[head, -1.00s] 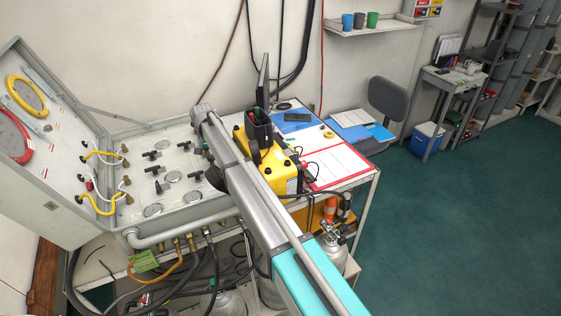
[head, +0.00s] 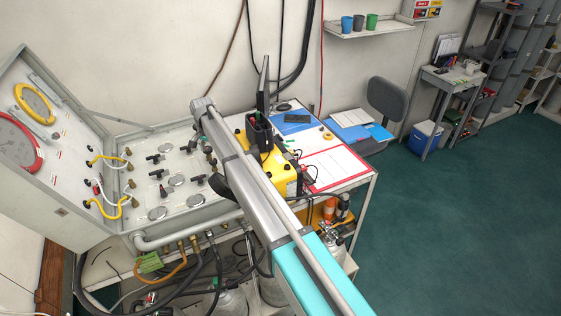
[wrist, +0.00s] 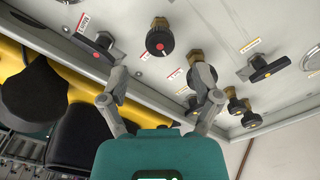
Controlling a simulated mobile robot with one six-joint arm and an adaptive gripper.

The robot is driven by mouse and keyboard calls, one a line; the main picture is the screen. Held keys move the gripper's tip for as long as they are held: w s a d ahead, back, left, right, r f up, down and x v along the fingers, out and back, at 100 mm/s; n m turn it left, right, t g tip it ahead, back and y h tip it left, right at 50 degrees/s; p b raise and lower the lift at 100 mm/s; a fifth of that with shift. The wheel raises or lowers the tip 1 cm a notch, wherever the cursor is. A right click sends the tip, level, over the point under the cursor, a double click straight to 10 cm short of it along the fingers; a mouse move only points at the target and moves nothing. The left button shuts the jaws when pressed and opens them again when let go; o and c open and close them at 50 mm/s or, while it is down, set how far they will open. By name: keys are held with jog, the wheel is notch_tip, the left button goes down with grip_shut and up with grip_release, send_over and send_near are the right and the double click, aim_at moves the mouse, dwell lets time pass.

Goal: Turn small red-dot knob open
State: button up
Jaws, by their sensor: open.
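The air panel (head: 148,189) lies in an open grey case in the head view, with black knobs and levers on it. In the wrist view a round black knob (wrist: 160,41) with a red mark sits on a brass fitting, ahead of my gripper (wrist: 162,76). My gripper is open and empty, its fingers spread below that knob and apart from it. The right finger overlaps another brass-mounted knob and partly hides it. Smaller black knobs (wrist: 251,120) on brass stand to the right. I cannot tell for sure which is the small red-dot knob. The arm hides the gripper in the head view.
A yellow case (head: 285,178) stands beside the panel. The raised lid (head: 62,150) carries gauges and hoses. Open floor (head: 450,220) lies at right.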

aim_at(213, 160)
jog(key=shift+r+p, duration=4.05)
jog(key=shift+r, duration=0.25)
jog(key=s+d+f+b, duration=0.2)
jog(key=s+d, duration=0.1)
jog(key=d, duration=0.6)
jog(key=s+d+f+b, duration=0.3)
jog(key=d, duration=0.6)
jog(key=s+d+f+n+b, duration=0.1)
jog(key=s+d+f+b, duration=0.1)
jog(key=d, duration=0.8)
jog(key=shift+s+f, duration=0.15)
jog(key=shift+s, duration=0.25)
jog(key=shift+d, duration=0.1)
